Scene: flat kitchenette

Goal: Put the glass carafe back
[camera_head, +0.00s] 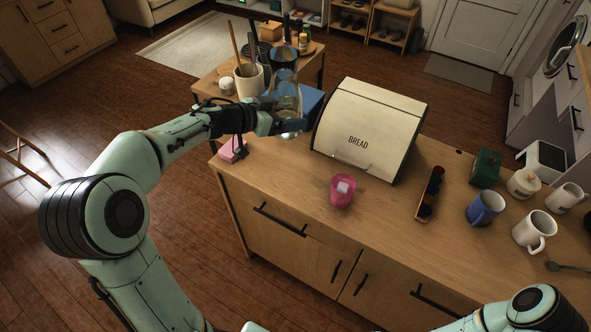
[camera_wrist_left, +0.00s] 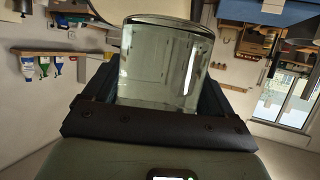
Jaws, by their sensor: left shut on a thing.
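The clear glass carafe (camera_head: 290,104) is at the end of my left arm in the head view, near the far left corner of the wooden counter. My left gripper (camera_head: 284,122) is shut on it. In the left wrist view the carafe (camera_wrist_left: 165,65) stands out between the two dark fingers, and its rounded glass end shows. The see-through glass makes its full outline hard to tell in the head view. My right gripper is out of view; only part of my right arm shows at the bottom right.
A bread box (camera_head: 369,130) stands right of the carafe, with a blue box (camera_head: 312,102) beside it. A utensil crock (camera_head: 249,82) stands behind. A pink cup (camera_head: 342,192), pink block (camera_head: 233,149), pod rack (camera_head: 430,195) and blue mug (camera_head: 485,208) stand on the counter.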

